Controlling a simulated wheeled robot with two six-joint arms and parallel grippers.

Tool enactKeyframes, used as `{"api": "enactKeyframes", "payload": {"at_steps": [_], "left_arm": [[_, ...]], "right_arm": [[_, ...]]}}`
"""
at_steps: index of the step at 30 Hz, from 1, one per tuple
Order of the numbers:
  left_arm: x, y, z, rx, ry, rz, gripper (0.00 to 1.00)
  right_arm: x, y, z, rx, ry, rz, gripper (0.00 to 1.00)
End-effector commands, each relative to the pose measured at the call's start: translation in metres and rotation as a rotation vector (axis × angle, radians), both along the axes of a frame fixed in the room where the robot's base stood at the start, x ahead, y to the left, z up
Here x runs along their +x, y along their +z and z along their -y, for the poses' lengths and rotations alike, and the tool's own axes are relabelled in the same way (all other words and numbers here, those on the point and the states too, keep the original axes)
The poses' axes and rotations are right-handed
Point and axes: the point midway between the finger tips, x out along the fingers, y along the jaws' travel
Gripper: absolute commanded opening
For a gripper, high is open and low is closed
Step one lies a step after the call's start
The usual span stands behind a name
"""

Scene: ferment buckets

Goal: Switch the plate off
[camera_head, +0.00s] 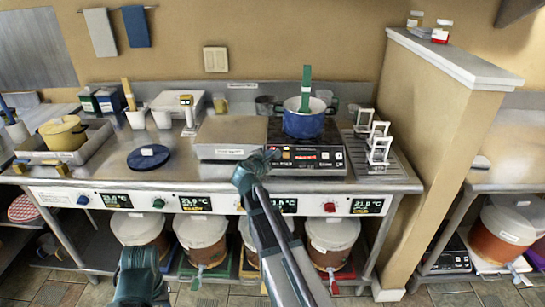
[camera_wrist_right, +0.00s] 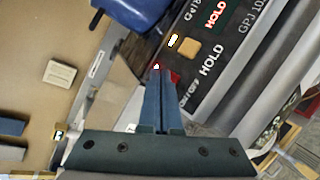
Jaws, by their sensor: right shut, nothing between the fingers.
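The plate (camera_head: 318,160) is a black-fronted hot plate on the steel bench, with a red-lit display reading HOLD in the right wrist view (camera_wrist_right: 215,12). A blue pot (camera_head: 303,122) with a green-handled tool stands on it. A tan square button (camera_wrist_right: 187,48) and a small red part (camera_wrist_right: 175,77) show on its front panel. My right gripper (camera_head: 272,154) is shut and empty at the panel's left end. In the wrist view its fingertips (camera_wrist_right: 159,70) are right beside the red part and partly cover it; contact cannot be told.
A grey box-like device (camera_head: 231,134) stands left of the plate. A rack with white stands (camera_head: 377,150) is at its right, before a partition wall (camera_head: 445,150). A blue disc (camera_head: 148,156) lies farther left. Knobs and displays line the bench front above several buckets.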

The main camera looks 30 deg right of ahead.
Motion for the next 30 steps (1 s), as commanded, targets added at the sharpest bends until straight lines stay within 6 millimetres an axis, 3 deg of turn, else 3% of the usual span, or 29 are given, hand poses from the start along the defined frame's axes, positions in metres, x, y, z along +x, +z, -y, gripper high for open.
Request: {"api": "enactKeyframes", "payload": {"at_steps": [17, 30], "left_arm": [[0.000, -0.003, 0.000, 0.000, 0.000, 0.000, 0.50], [0.000, 0.013, 0.000, 0.000, 0.000, 0.000, 0.50]], "right_arm": [[0.002, -0.004, 0.001, 0.000, 0.000, 0.000, 0.00], [-0.006, 0.013, -0.004, 0.000, 0.000, 0.000, 0.00]]}}
